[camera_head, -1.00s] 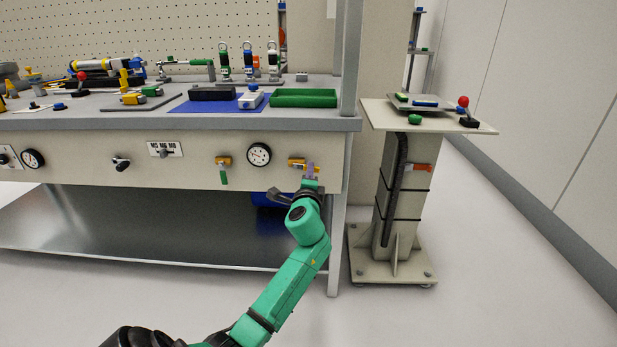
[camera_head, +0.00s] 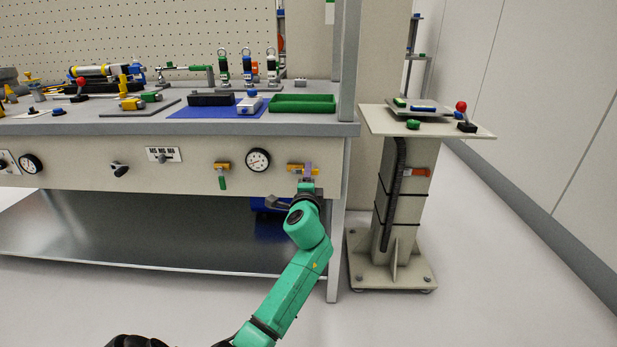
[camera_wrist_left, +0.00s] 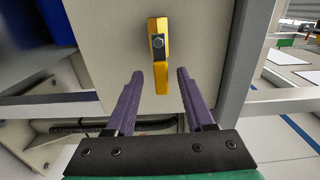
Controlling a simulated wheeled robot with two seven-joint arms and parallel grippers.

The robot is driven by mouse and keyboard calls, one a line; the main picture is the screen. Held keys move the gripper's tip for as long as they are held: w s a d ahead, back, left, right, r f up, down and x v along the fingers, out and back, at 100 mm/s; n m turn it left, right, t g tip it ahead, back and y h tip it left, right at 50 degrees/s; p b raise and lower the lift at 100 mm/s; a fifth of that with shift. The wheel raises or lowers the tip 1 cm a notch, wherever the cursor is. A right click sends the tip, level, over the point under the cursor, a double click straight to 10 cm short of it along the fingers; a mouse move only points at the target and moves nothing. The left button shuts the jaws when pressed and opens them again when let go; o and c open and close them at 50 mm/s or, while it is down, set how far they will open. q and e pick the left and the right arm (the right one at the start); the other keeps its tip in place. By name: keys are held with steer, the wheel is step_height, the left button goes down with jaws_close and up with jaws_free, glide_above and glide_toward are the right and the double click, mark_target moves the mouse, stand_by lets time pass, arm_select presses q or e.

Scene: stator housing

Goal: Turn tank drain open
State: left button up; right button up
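A yellow lever valve (camera_head: 297,168) sits at the right end of the bench's front panel. In the left wrist view the same valve (camera_wrist_left: 159,52) shows a dark centre with a bolt and a yellow lever pointing down the picture. My left gripper (camera_head: 308,173) is in front of this valve. Its two purple fingers (camera_wrist_left: 158,84) are apart, one on each side of the lever's free end, with a gap on both sides and nothing held. A second valve with a green handle (camera_head: 222,182) hangs further left. No readable label tells which is the tank drain. My right gripper is out of view.
A round gauge (camera_head: 258,160) is between the two valves. The bench's right leg (camera_head: 335,235) stands close to the gripper. A blue bin (camera_head: 268,204) is under the panel. A pedestal table (camera_head: 378,118) stands to the right.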

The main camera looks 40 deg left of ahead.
arm_select(q)
steer(key=p+v, duration=0.1)
steer(key=v, duration=1.3)
steer(key=shift+s+d, duration=0.2)
steer(key=shift+s, duration=0.05)
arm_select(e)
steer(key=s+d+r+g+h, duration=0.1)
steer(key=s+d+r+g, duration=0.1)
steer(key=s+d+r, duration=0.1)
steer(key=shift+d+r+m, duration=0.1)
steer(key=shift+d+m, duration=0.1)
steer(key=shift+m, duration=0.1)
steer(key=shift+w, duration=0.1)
